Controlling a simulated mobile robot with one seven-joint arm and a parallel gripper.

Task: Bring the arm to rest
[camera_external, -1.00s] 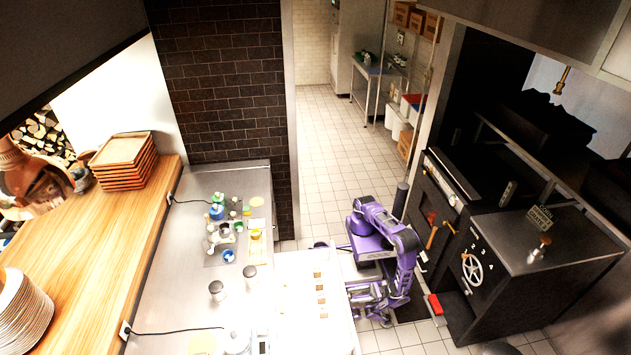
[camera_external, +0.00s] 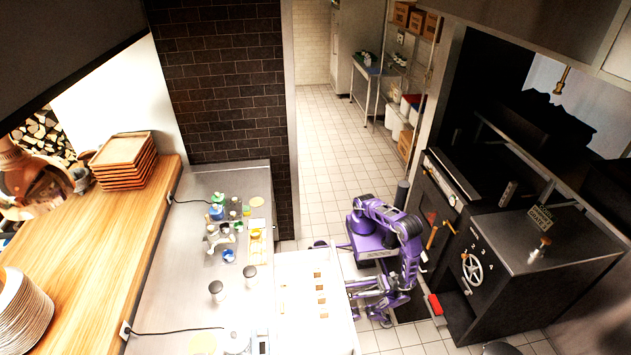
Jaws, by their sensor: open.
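My purple arm (camera_external: 409,246) stands on my base, between the white-topped counter and the dark oven. It is folded, with its elbow up on the right and its lower part turned back toward the counter. My gripper (camera_external: 357,288) is small in this view, low beside the counter's right edge. It is open, and I see nothing held in it. Its fingertips are hard to make out against my own purple base parts.
A white counter (camera_external: 296,300) with several small brown squares lies left of my arm. Beyond it, a steel counter (camera_external: 190,270) carries jars, cups and shakers. A black oven (camera_external: 510,250) with a handwheel stands close on the right. The tiled floor (camera_external: 325,165) behind is clear.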

